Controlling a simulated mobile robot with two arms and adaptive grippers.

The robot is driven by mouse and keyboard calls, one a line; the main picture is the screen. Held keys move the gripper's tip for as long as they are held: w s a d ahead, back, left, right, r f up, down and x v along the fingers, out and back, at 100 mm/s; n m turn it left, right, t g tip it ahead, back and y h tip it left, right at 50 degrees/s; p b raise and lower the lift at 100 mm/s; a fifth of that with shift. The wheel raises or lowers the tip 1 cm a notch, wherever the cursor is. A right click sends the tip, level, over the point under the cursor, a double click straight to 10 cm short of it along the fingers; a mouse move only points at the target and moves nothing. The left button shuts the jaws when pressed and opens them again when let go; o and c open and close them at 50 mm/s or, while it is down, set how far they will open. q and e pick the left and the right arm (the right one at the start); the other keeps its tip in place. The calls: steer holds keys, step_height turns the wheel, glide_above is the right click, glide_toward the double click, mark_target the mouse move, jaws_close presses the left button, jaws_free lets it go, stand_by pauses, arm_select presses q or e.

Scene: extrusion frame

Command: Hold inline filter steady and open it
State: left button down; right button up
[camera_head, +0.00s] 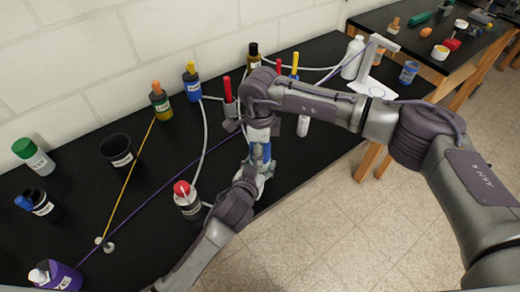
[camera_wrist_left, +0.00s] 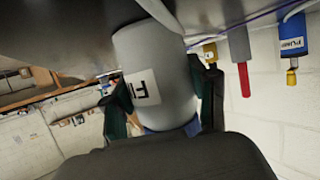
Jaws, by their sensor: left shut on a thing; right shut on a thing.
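The inline filter (camera_head: 261,153) stands upright near the front edge of the black bench, a blue section showing between my two grippers. In the left wrist view the filter (camera_wrist_left: 160,62) is a grey cylinder with a white label and a blue band at one end. My left gripper (camera_wrist_left: 160,105) has its dark green pads on both sides of the cylinder and is shut on it. In the head view my left gripper (camera_head: 258,180) is low at the filter, partly hidden by its wrist. My right gripper (camera_head: 260,127) is shut on the filter's top from above, hiding that end.
Near the filter are a red-capped bottle (camera_head: 188,199), a blue bottle (camera_head: 191,82) and a red-topped tube (camera_head: 228,91). A black cup (camera_head: 117,151) stands left. Cords and tubing cross the bench. Tiled floor lies beyond the bench's front edge.

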arm_select(q)
steer(key=shift+f, duration=0.15)
arm_select(e)
steer(key=shift+n, duration=0.7)
steer(key=shift+r, duration=0.2)
arm_select(q)
steer(key=shift+s, duration=0.1)
arm_select(e)
steer(key=shift+r, duration=0.9)
steer(key=shift+r, duration=2)
arm_select(q)
steer(key=shift+c, duration=1.2)
jaws_free()
